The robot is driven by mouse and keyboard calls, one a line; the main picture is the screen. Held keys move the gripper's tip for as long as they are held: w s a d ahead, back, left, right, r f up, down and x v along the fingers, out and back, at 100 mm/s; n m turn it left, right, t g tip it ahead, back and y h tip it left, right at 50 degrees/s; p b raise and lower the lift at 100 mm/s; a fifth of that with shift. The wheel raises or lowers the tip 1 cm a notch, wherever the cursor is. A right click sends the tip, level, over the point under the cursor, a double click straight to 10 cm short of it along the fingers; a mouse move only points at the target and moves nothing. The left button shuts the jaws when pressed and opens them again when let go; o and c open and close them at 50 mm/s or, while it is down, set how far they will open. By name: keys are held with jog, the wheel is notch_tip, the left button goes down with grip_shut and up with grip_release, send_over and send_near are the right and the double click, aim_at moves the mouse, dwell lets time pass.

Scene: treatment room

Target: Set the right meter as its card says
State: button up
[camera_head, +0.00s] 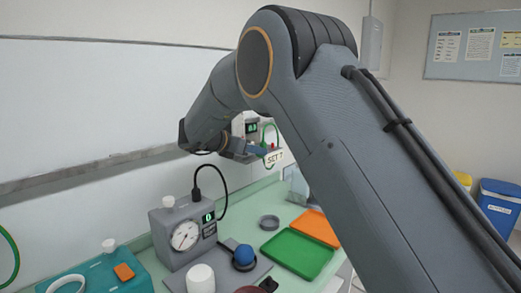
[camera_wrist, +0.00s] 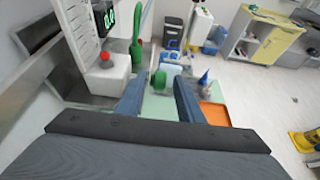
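The right meter (camera_head: 238,128) is at the back wall in the head view, partly hidden behind my arm. Its green digital display also shows in the wrist view (camera_wrist: 109,16); the digits are blurred but look like 0.0. A card (camera_head: 275,157) beside it seems to read "SET 7". In the wrist view a red knob (camera_wrist: 105,57) sits on the pale housing and a green knob (camera_wrist: 158,80) appears between my fingertips. My gripper (camera_wrist: 158,92) is open, its two blue-grey fingers apart. I cannot tell whether they touch the green knob.
Another meter (camera_head: 168,235) with a round dial and display stands on the counter, nearer. A green hose (camera_wrist: 137,42) rises near my gripper.

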jog(key=shift+p+x, duration=0.45)
jog(key=shift+x, duration=1.35)
jog(key=shift+f, duration=0.1)
grip_shut()
jog(key=shift+f+b, duration=0.25)
jog(key=shift+b, duration=1)
jog(key=t+h+b, duration=0.1)
jog(key=b, duration=0.4)
jog(key=shift+f+t, duration=0.2)
jog(key=shift+t, duration=0.2)
jog(key=t+h+b, duration=0.1)
jog(key=b, duration=0.5)
jog(key=shift+s+t+h+b, duration=0.1)
jog(key=shift+t+h+b, duration=0.3)
jog(key=shift+b, duration=0.45)
jog(key=shift+r+t+h+b, duration=0.1)
jog(key=shift+t+h+b, duration=0.35)
jog(key=shift+b, duration=0.8)
jog(key=shift+s+r, duration=0.1)
